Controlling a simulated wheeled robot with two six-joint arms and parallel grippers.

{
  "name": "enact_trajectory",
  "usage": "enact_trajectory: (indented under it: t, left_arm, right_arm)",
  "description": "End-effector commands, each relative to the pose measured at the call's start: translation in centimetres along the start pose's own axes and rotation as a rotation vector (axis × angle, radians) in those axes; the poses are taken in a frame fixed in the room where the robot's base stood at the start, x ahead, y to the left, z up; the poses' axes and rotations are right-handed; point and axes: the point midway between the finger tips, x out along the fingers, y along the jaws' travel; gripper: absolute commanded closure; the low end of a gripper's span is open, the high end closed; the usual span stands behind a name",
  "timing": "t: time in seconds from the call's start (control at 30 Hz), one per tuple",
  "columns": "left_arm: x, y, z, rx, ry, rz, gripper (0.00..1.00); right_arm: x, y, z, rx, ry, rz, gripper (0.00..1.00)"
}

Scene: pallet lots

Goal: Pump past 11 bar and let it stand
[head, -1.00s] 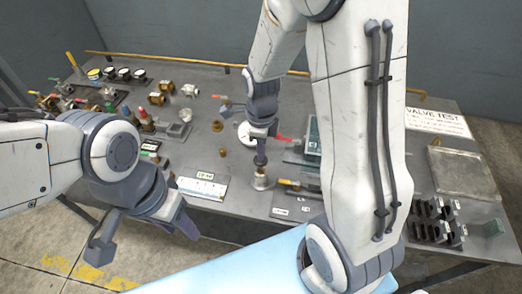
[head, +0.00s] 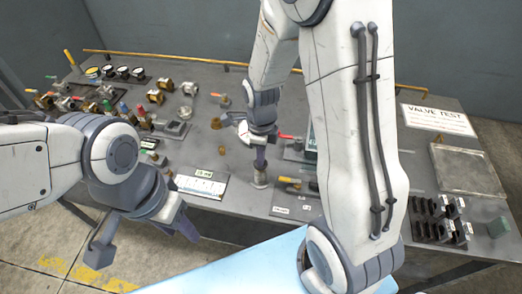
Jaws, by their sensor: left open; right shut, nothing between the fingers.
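My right gripper (head: 260,164) is shut and points straight down over the middle of the bench, directly above a small silver fitting (head: 259,181). I cannot tell whether it touches the fitting. A round white part (head: 242,131), perhaps a gauge face, is partly hidden behind my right wrist; no reading shows. A red lever (head: 286,137) is just right of the wrist. A yellow-handled valve (head: 290,182) lies to the right of the fitting. My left gripper (head: 146,240) is open and empty in front of the bench's near edge. I cannot pick out the pump with certainty.
Gauges (head: 122,73), brass fittings and valves crowd the left of the grey bench (head: 205,85). A labelled white plate (head: 201,185) lies near the front edge. At right are a "VALVE TEST" sign (head: 437,119), a flat tray (head: 470,146) and dark slotted blocks (head: 437,231).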

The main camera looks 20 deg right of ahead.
Motion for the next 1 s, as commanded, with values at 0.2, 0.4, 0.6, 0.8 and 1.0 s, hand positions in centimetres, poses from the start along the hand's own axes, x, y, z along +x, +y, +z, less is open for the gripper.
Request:
enact_trajectory:
  t: [0.2, 0.4, 0.6, 0.8, 1.0]
  left_arm:
    - [-0.1, 0.0, 0.0, 0.0, 0.0, 0.0, 0.53]
    - [-2.2, 0.2, -0.1, -0.001, 0.0, 0.0, 0.53]
    - [-3.7, 0.3, -0.3, -0.002, 0.002, 0.0, 0.53]
    - [-3.1, 0.2, -0.2, -0.002, 0.0, 0.0, 0.53]
    - [-2.9, 0.2, -0.2, -0.001, 0.0, 0.0, 0.53]
  right_arm:
    - [0.3, 0.3, -0.2, 0.001, 0.005, 0.008, 1.0]
    - [-2.1, 0.2, -0.3, 0.004, 0.004, 0.006, 1.0]
    - [-5.4, -0.1, -0.3, 0.007, -0.004, -0.006, 1.0]
    - [-10.1, -0.1, -0.3, 0.007, -0.004, -0.007, 1.0]
    - [-13.1, -0.1, -0.3, 0.007, -0.002, -0.004, 1.0]
